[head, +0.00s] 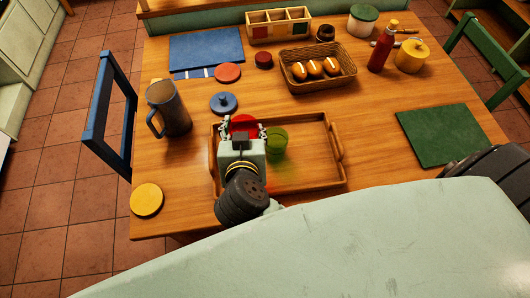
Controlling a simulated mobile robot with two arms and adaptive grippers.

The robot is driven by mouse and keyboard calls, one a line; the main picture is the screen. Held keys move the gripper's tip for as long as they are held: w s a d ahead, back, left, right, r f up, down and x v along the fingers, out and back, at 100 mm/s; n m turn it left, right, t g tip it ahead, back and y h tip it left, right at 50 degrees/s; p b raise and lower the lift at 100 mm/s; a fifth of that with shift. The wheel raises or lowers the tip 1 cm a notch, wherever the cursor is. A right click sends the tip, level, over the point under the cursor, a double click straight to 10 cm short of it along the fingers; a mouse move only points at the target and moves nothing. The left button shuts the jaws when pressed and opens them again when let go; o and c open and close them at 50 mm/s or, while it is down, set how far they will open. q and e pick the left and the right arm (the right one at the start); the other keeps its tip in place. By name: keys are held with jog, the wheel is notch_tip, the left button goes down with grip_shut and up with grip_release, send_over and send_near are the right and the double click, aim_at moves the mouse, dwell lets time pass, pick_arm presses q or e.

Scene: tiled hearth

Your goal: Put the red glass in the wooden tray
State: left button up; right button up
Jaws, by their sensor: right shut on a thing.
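My right gripper (246,133) is over the left part of the wooden tray (318,153), with its fingers pointing toward the back of the table. It is shut on the red glass (243,121), whose red top shows between and beyond the fingers. The gripper hides most of the glass, and I cannot tell whether its base touches the tray floor. A green glass (277,141) stands in the tray just right of the gripper. My left gripper is not in view.
A grey mug (168,108) and a blue lid (223,103) stand left of and behind the tray. A bread basket (318,70) is behind it, a green mat (443,134) to the right. A yellow disc (147,200) lies at front left. The tray's right half is clear.

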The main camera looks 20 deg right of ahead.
jog(key=f, duration=0.3)
jog(key=shift+s+a+f, duration=0.1)
jog(key=shift+a+f, duration=0.05)
jog(key=shift+a, duration=0.1)
notch_tip(320, 180, down, 4)
jog(key=shift+a+r+b, duration=0.1)
jog(key=shift+b, duration=0.25)
notch_tip(320, 180, down, 3)
jog(key=shift+f, duration=0.25)
jog(key=o, duration=1.4)
jog(key=shift+f, duration=0.1)
pick_arm(q)
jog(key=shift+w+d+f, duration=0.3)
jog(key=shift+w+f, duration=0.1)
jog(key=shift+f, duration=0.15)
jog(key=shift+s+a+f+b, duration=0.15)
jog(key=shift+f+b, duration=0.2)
jog(key=shift+b, duration=0.1)
pick_arm(e)
jog(key=v, duration=1.2)
